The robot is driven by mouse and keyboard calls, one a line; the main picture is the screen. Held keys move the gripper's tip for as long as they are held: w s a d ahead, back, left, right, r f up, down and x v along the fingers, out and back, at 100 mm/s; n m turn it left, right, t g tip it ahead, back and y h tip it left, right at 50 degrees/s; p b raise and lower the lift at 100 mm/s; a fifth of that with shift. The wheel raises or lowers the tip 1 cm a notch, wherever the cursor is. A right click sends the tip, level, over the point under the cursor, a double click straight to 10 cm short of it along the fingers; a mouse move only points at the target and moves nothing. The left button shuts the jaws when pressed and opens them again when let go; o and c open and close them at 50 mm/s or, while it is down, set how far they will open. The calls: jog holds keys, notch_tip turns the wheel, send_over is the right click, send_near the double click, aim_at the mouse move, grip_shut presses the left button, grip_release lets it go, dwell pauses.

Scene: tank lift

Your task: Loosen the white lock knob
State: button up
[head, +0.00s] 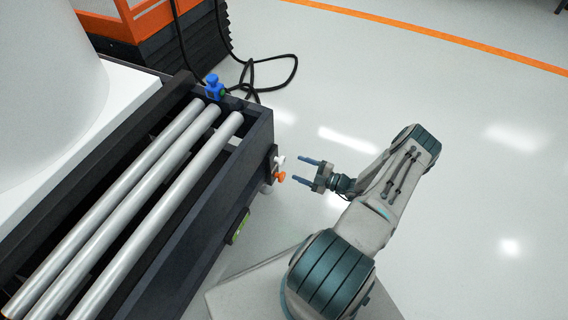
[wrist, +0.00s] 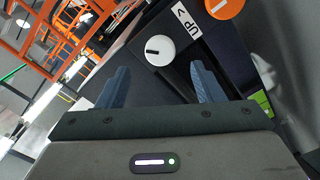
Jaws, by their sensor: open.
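In the wrist view the white knob (wrist: 159,50) is a round disc with a short dark line, ahead of and between the fingers. An orange knob (head: 280,177) sits just below it in the head view; in the wrist view the orange knob (wrist: 224,6) is at the top right. My gripper (head: 307,172) is open and empty, to the right of both knobs, apart from them. Its blue fingers (wrist: 160,84) point toward the frame.
A label reading "UP" (wrist: 187,22) is beside the white knob. A green-edged panel (head: 238,226) is on the frame's side. A blue fitting (head: 213,87) stands on the frame's top corner. Black cables (head: 270,85) lie on the floor behind.

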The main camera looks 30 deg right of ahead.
aim_at(284, 162)
jog(key=b+x, duration=0.1)
jog(key=x, duration=0.6)
jog(key=shift+w+a, duration=0.25)
jog(key=shift+w, duration=0.1)
jog(key=c, duration=1)
